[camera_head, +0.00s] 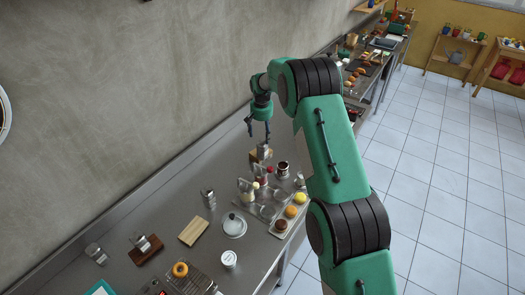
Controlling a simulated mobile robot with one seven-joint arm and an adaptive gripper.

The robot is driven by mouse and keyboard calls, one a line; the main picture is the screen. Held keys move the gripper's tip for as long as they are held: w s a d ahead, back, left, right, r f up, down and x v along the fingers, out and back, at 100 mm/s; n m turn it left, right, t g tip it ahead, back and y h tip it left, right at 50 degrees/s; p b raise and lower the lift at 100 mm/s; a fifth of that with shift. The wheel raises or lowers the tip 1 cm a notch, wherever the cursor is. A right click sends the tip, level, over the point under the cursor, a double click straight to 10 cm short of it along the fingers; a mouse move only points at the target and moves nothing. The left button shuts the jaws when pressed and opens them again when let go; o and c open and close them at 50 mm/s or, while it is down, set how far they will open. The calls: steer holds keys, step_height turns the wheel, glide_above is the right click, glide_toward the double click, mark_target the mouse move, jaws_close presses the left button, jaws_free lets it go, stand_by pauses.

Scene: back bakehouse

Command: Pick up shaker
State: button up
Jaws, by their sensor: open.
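My gripper (259,129) points down, open and empty, above the far part of the metal counter (165,222). Another upright metal container (208,198) stands nearer on the counter, and a metal one (96,253) is at the near left; either could also be a shaker.
Several bottles (246,188), a dark jar (282,170) and small round foods (291,211) crowd the counter right of and nearer than my gripper. A lidded white pot (234,225), a wooden board (194,230) and a lidded cup (229,259) stand nearer. A wall (120,110) runs along the left.

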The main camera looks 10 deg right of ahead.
mark_target(262, 143)
steer(key=shift+f, duration=0.2)
steer(key=shift+w+d+f+p, duration=0.1)
steer(key=shift+w+f+p, duration=0.05)
steer(key=shift+f, duration=1.2)
steer(key=shift+w+f+p, duration=0.15)
steer(key=shift+w+f, duration=0.05)
steer(key=shift+f, duration=1.2)
steer(key=shift+w+d+f+p, duration=0.1)
steer(key=shift+w+f+p, duration=0.05)
steer(key=shift+f, duration=1.2)
steer(key=shift+f, duration=0.15)
steer(key=shift+w+d+f+p, duration=0.15)
steer(key=shift+f+p, duration=0.2)
steer(key=shift+f, duration=0.9)
steer(key=shift+w+f+p, duration=0.15)
steer(key=shift+f+p, duration=0.15)
steer(key=shift+f, duration=0.9)
steer(key=shift+c, duration=0.2)
steer(key=c, duration=1.4)
